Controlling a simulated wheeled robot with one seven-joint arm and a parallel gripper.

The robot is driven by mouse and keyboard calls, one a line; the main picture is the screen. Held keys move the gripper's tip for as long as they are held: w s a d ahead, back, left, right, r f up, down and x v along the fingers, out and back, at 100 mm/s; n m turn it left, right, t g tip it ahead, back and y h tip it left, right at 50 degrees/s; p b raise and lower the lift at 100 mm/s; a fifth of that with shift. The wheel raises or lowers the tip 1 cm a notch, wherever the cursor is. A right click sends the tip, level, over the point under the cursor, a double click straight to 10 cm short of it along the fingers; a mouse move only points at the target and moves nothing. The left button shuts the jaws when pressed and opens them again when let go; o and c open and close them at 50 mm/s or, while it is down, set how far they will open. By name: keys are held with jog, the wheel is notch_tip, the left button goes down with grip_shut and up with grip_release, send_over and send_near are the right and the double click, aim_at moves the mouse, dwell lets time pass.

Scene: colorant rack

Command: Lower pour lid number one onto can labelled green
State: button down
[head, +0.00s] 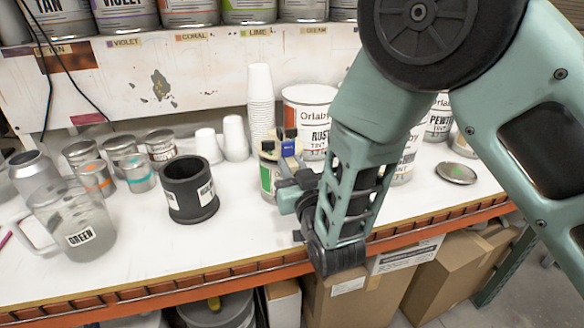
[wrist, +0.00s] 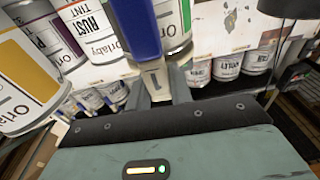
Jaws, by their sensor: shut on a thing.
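My gripper (head: 290,180) is shut on a blue-and-white piece marked 1, the pour lid (head: 288,148). In the wrist view its blue part (wrist: 138,28) rises between my fingers (wrist: 158,85). A pale can with a green label (head: 267,178) stands just behind and left of my gripper; it also shows in the wrist view (wrist: 172,26). The lid is close over or beside this can's top; I cannot tell whether they touch. My gripper hides part of the can, and its label wording is unreadable. Dark pieces show near the can's top.
A clear jug labelled GREEN (head: 82,228) and a black cup (head: 188,190) stand to the left. The RUST can (head: 308,112) and stacked white cups (head: 262,105) stand behind. A loose metal lid (head: 456,173) lies at right. The front counter strip is clear.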

jog(key=shift+f+b, duration=0.6)
jog(key=shift+b, duration=0.15)
dwell(0.4)
jog(key=c, duration=1.2)
grip_release()
jog(key=shift+o, duration=0.2)
jog(key=shift+s, duration=0.1)
jog(key=p+v, duration=0.5)
jog(key=v, duration=1.2)
